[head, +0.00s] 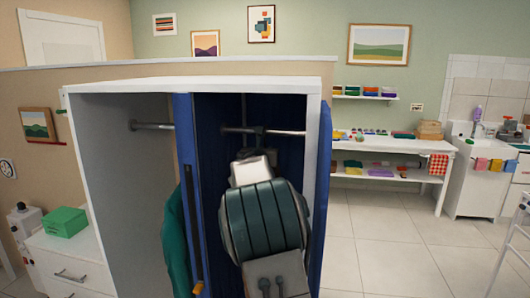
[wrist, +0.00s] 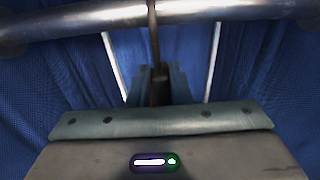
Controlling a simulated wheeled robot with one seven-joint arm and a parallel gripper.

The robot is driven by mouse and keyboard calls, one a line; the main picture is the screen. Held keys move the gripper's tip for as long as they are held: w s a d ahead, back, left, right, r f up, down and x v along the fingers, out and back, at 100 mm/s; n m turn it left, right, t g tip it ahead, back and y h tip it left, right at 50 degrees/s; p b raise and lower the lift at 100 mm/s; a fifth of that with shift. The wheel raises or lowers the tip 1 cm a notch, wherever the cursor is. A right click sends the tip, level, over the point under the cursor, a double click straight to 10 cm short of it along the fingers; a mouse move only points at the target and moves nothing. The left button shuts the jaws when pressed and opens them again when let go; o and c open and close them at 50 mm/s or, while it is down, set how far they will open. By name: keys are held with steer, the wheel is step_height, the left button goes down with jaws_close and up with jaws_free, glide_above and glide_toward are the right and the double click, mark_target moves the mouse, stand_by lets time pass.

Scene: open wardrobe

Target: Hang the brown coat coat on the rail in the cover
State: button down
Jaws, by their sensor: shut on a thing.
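The blue cover (head: 208,120) hangs open in the right part of the white wardrobe. Its metal rail (head: 287,133) runs across near the top and fills the top of the wrist view (wrist: 230,10). My gripper (head: 248,153) is inside the cover, just below the rail. In the wrist view my gripper (wrist: 158,88) is shut on a thin dark upright stem, which looks like a hanger's hook (wrist: 153,45). The stem reaches up across the rail's middle; I cannot tell whether it rests on it. The brown coat itself is not visible; my arm blocks much of the cover's inside.
A green garment (head: 176,243) hangs at the left, beside the cover's edge. The wardrobe's left part has another rail (head: 152,126), mostly bare. The cover's side panels (head: 324,170) stand close on both sides of my arm. Open floor (head: 385,235) lies to the right.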

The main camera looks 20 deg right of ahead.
steer(key=shift+f+b, duration=0.3)
steer(key=shift+b, duration=0.15)
stand_by(0.3)
steer(key=c, duration=1.3)
jaws_free()
steer(key=shift+o, duration=0.2)
steer(key=shift+f, duration=0.2)
steer(key=b+v, duration=0.3)
steer(key=v, duration=1.1)
steer(key=shift+r, duration=0.2)
steer(key=shift+w+d, duration=0.1)
steer(key=p+x, duration=0.2)
steer(key=x, duration=1.1)
steer(key=shift+w+p, duration=0.1)
steer(key=shift+p, duration=0.3)
